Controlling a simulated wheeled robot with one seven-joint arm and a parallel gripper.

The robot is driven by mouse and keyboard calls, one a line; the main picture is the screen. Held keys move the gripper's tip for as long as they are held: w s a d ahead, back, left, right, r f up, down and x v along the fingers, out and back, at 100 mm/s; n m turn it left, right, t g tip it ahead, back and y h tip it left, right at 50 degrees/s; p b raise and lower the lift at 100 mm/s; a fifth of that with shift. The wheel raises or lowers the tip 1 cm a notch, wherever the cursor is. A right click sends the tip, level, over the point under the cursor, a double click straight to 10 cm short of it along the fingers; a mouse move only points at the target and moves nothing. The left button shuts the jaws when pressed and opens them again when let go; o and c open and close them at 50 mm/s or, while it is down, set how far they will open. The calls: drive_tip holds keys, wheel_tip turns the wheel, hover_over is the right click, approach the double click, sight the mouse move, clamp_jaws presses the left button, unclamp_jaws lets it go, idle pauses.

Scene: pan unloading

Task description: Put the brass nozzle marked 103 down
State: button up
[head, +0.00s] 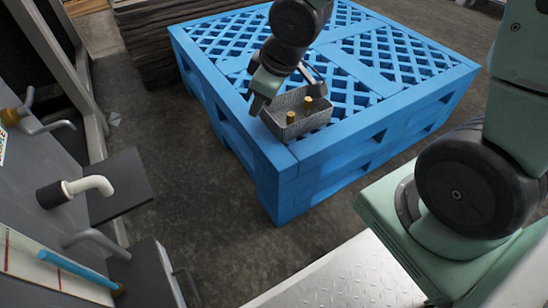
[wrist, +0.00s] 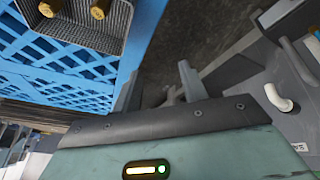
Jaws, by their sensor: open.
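Two brass nozzles stand in a grey ribbed pan (head: 314,122), one nearer (head: 290,118) and one farther (head: 308,102). No number can be read on either, so I cannot tell which is 103. The pan sits on the near corner of the blue pallet. In the wrist view, the pan (wrist: 76,36) is cut off at the top left with both nozzles (wrist: 48,7) (wrist: 99,9) partly visible. My gripper (head: 262,100) is at the pan's left and back side. Its jaws (wrist: 160,75) are apart, with nothing seen between them; only floor shows there.
The blue lattice pallet (head: 382,65) is mostly bare behind the pan. A grey fixture with a white elbow pipe (head: 90,185), a dark shelf (head: 122,183) and a blue rod (head: 72,268) stands at left. Open floor (head: 180,190) lies between it and the pallet.

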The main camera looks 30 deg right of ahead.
drive_tip(key=s+a+r+g, duration=0.2)
drive_tip(key=s+a, duration=0.2)
drive_tip(key=s, duration=0.5)
drive_tip(key=s+a+r+g+h, duration=0.1)
drive_tip(key=s+a, duration=0.3)
drive_tip(key=s, duration=0.6)
drive_tip(key=shift+r+g, duration=0.8)
drive_tip(key=shift+a, duration=0.1)
wheel_tip(320, 180, up, 46)
drive_tip(key=p, duration=4.6)
drive_tip(key=shift+r, duration=0.25)
